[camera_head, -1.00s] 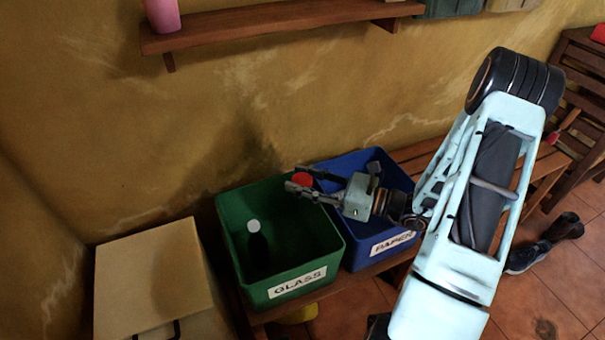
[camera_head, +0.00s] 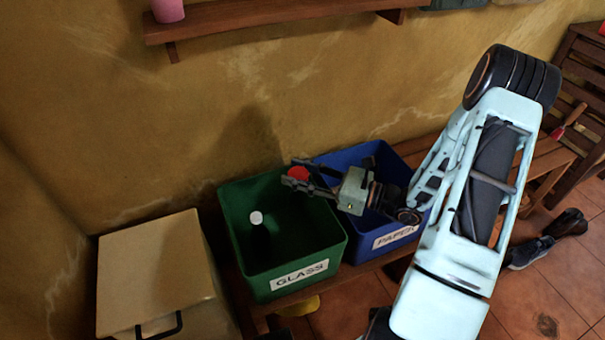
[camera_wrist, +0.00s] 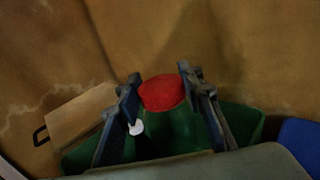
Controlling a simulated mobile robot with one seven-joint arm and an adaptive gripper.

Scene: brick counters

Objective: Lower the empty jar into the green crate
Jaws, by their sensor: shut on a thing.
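My gripper (camera_head: 293,172) is shut on the jar, whose red lid (camera_head: 299,174) shows between the fingers. The lid also shows in the wrist view (camera_wrist: 162,92), with a finger on each side. The jar's body below the lid is hard to make out. The green crate (camera_head: 300,293), labelled GLASS, stands on a wooden bench. The gripper and jar appear above the crate's back right part, near the blue crate. A dark bottle with a white cap (camera_head: 256,217) stands upright inside the green crate, left of the jar.
The blue crate (camera_head: 395,238), labelled PAPER, stands directly right of the green one. A beige box (camera_head: 155,265) with a dark handle stands at the left. A wooden shelf (camera_head: 270,20) with a pink cup (camera_head: 167,10) runs along the wall above.

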